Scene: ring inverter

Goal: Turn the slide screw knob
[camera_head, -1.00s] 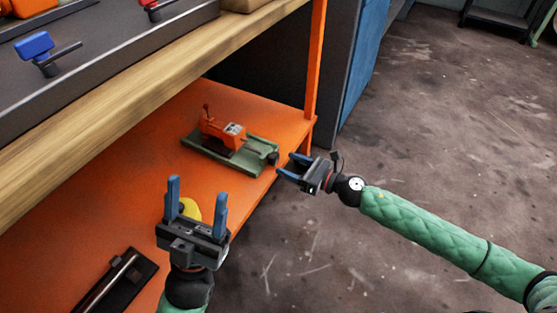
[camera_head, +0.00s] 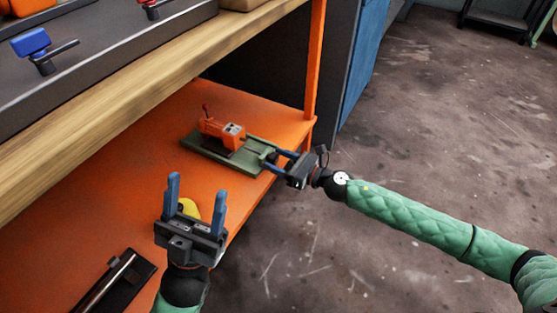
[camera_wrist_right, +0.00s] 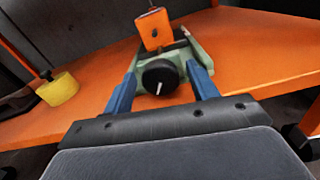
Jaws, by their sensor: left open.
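The slide screw knob (camera_wrist_right: 160,76) is a round black knob with a white mark, at the near end of a green slide base (camera_head: 217,158) that carries an orange block (camera_head: 220,132). My right gripper (camera_head: 277,160) is at the knob end of the base. In the right wrist view its blue fingers stand either side of the knob, apart, with small gaps showing. The fingers partly hide the knob in the head view. My left gripper (camera_head: 197,187) is open and empty over the front of the orange shelf.
The device stands on an orange shelf (camera_head: 120,200) below a wooden bench edge (camera_head: 130,105). An orange post (camera_head: 314,60) rises at the shelf's far right corner. A yellow roll (camera_wrist_right: 58,89) lies behind my left gripper. A black tray (camera_head: 118,283) lies at lower left.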

